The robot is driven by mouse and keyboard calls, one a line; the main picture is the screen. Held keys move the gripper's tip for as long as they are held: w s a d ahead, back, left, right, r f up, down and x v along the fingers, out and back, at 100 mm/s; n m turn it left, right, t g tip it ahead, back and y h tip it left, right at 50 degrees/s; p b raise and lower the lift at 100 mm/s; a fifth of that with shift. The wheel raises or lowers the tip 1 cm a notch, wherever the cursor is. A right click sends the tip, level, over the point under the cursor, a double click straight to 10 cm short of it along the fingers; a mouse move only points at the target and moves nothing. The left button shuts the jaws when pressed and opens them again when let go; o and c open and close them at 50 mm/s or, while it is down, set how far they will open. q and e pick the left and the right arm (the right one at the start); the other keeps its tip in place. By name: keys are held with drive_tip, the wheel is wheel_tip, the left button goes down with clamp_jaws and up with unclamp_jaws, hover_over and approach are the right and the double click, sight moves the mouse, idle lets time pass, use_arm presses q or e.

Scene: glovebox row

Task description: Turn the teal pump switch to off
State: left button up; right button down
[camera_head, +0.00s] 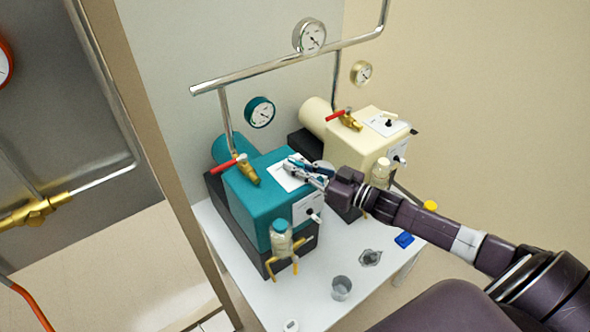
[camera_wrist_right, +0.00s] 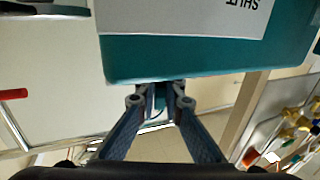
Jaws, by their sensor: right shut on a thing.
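The teal pump (camera_head: 262,205) stands on a black base on the white table. A white label plate (camera_head: 287,178) lies on its top. The teal body (camera_wrist_right: 200,55) and the printed plate (camera_wrist_right: 180,22) also fill the upper part of the right wrist view. My right gripper (camera_head: 300,168) is over the plate, its arm coming in from the right. In the right wrist view its fingers (camera_wrist_right: 160,99) are close together, shut on the pump switch. The switch is mostly hidden by the fingers, so its position cannot be read. My left gripper is not in view.
A cream pump (camera_head: 358,140) with a black knob (camera_head: 388,123) stands behind to the right. A red-handled valve (camera_head: 245,168), teal gauge (camera_head: 260,112) and steel pipe (camera_head: 290,60) are near the teal pump. A glass jar (camera_head: 281,240) is in front; a cup (camera_head: 341,288) stands on the table (camera_head: 318,310).

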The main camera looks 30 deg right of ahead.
drive_tip(key=shift+n+g+y+b, duration=0.95)
drive_tip(key=shift+y+b, duration=0.2)
drive_tip(key=shift+y, duration=0.15)
drive_tip(key=c, duration=2)
unclamp_jaws()
drive_tip(key=shift+c, duration=0.2)
drive_tip(key=shift+s, duration=0.1)
drive_tip(key=v, duration=1.2)
